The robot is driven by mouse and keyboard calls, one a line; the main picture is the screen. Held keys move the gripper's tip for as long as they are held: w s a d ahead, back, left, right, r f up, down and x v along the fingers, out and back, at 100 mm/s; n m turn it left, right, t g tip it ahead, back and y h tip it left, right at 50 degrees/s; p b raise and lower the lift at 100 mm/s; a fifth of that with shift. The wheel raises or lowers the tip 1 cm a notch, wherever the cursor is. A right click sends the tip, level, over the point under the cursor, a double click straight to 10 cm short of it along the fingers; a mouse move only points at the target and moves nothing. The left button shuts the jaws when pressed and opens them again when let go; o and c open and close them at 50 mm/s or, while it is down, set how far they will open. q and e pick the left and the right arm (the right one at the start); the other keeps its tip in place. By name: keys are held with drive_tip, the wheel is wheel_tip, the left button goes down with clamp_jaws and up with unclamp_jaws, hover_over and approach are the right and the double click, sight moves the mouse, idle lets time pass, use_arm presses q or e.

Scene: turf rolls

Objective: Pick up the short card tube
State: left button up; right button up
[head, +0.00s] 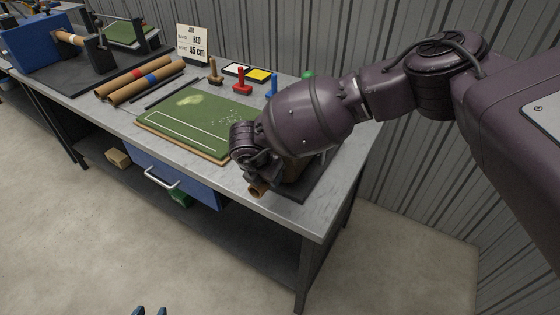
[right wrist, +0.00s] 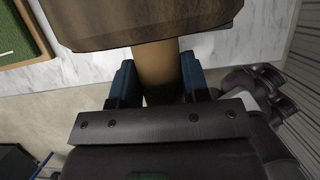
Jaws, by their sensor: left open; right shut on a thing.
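The short card tube (head: 258,189) is a brown cylinder near the front edge of the workbench, at its right end. In the right wrist view the tube (right wrist: 158,70) lies between the two blue fingers of my right gripper (right wrist: 158,82), which is shut on it. One end of the tube meets or passes behind a brown wooden block (right wrist: 150,22); I cannot tell whether it is still seated there. In the head view my right wrist hides most of the tube and block.
A green turf board (head: 190,121) lies left of my right gripper. Card rolls with red and blue bands (head: 150,78), a job sign (head: 192,44) and red and blue stamps (head: 242,82) stand farther back. A blue drawer (head: 175,178) hangs below the bench (head: 330,190).

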drive_tip(key=shift+r, duration=0.2)
drive_tip(key=s+a+p, duration=0.1)
drive_tip(key=s+a, duration=0.8)
drive_tip(key=s, duration=0.4)
drive_tip(key=s+a+p, duration=0.1)
drive_tip(key=s+a, duration=0.8)
drive_tip(key=s, duration=0.4)
drive_tip(key=shift+s+p, duration=0.25)
drive_tip(key=shift+p, duration=0.05)
drive_tip(key=shift+f, duration=0.1)
